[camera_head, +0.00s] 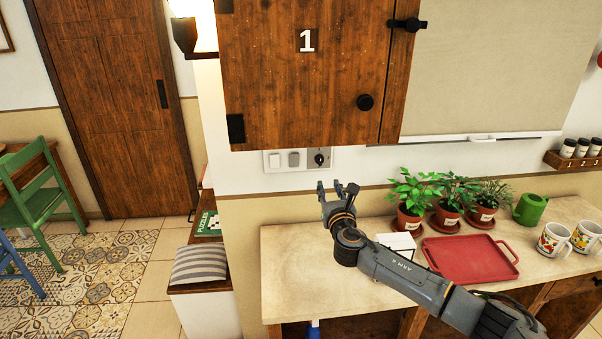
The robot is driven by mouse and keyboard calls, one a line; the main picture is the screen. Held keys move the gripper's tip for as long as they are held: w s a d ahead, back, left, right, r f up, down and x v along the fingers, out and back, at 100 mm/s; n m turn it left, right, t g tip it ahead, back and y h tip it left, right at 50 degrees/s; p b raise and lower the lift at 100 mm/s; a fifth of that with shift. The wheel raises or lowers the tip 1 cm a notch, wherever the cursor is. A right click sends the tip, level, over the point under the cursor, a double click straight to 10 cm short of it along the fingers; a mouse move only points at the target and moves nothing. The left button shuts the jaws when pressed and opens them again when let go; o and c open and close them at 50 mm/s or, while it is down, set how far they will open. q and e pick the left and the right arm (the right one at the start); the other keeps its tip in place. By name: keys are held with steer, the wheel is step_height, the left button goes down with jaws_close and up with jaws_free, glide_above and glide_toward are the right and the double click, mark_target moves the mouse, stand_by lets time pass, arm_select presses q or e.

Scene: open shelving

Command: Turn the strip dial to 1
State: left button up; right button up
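A pale strip (298,160) is fixed to the wall just under the wooden cabinet. At its right end is a small dark round dial (319,159) on a grey plate. Its marks are too small to read. Two switches, one white (274,161) and one grey (294,160), sit to the dial's left. My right gripper (338,186) is below and slightly right of the dial, apart from it. Its two fingers point up and are spread, with nothing between them. My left gripper is out of view.
The wooden cabinet (290,70), marked 1, hangs directly above the strip. The wall around the strip's underside is clear.

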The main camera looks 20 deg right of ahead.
steer(key=s+a+f+m+g+y, duration=0.1)
steer(key=s+a+f+m+g, duration=0.3)
steer(key=s+f+m, duration=0.45)
steer(key=s+a+f+m+g, duration=0.2)
steer(key=s+a+f+m, duration=0.5)
steer(key=s, duration=0.2)
steer(key=s+a+f+m+g+y, duration=0.2)
steer(key=s+m+g, duration=0.2)
steer(key=s+m, duration=0.7)
steer(key=s+a+f+m+g+y, duration=0.25)
steer(key=s+m+g, duration=0.2)
steer(key=s, duration=1.25)
step_height(320, 180, down, 28)
steer(key=r+b, duration=0.1)
steer(key=b, duration=0.1)
steer(key=s+d+f+g+b, duration=0.1)
steer(key=s+d+f+g, duration=0.1)
steer(key=s+f, duration=1.5)
steer(key=shift+s+d+f+b, duration=0.25)
steer(key=shift+s+f+b, duration=0.15)
steer(key=shift+f, duration=0.45)
